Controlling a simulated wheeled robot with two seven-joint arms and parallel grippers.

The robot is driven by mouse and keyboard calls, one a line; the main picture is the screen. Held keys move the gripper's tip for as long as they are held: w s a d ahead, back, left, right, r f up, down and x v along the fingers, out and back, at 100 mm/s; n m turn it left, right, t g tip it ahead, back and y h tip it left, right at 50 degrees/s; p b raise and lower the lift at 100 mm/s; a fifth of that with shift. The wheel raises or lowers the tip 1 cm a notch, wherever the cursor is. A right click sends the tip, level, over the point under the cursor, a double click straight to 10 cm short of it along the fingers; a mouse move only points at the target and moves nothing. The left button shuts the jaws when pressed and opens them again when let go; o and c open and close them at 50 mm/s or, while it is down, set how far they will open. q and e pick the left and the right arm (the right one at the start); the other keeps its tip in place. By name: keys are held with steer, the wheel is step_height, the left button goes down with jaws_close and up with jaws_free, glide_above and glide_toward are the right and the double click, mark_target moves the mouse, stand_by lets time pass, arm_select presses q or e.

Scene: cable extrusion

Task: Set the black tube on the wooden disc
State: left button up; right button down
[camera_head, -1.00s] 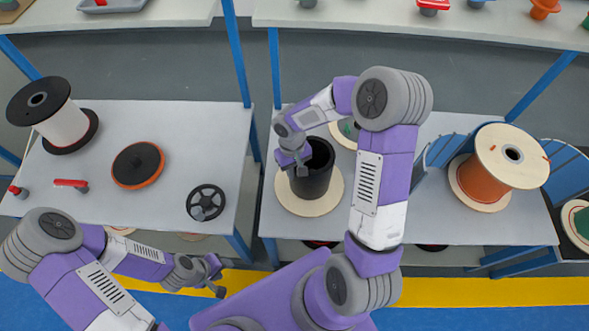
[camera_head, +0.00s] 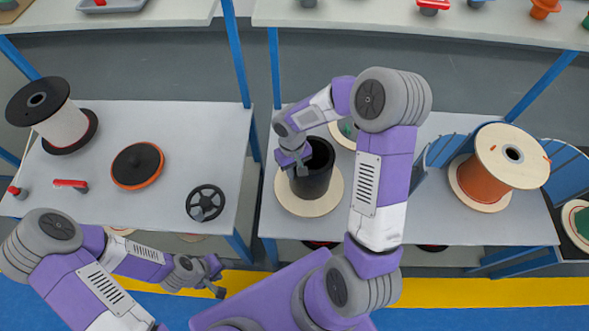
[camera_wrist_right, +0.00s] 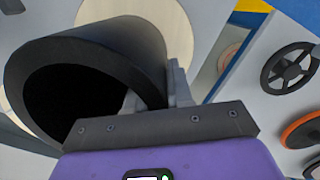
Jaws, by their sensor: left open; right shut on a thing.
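The black tube (camera_head: 314,178) stands upright over the pale wooden disc (camera_head: 328,207) on the right-hand table. From these views I cannot tell whether its bottom touches the disc. My right gripper (camera_head: 300,170) is shut on the tube's wall at its upper left rim. In the right wrist view, the tube (camera_wrist_right: 120,50) shows its dark open end close to the camera, with the disc (camera_wrist_right: 165,20) behind it. The gripper's fingers (camera_wrist_right: 165,92) are at the tube's rim. My left gripper (camera_head: 219,283) is open and empty, in front of the left table.
The left table (camera_head: 110,205) holds a black-and-white spool (camera_head: 62,118), an orange-and-black disc (camera_head: 138,165) and a black handwheel (camera_head: 206,202). A copper-coloured cable spool (camera_head: 485,182) and blue curved panels (camera_head: 440,145) stand right of the tube.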

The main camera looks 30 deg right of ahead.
steer(key=shift+f+b, duration=0.45)
steer(key=shift+f, duration=0.1)
steer(key=c, duration=1.3)
jaws_free()
steer(key=shift+r, duration=0.1)
steer(key=shift+w+r+p, duration=0.2)
steer(key=shift+r+p, duration=1.25)
steer(key=shift+r, duration=0.35)
steer(key=shift+w+r+p, duration=0.25)
steer(key=shift+r+p, duration=1.2)
steer(key=shift+r, duration=0.4)
steer(key=shift+w+r+p, duration=0.2)
steer(key=shift+r+p, duration=1.25)
steer(key=shift+r, duration=0.35)
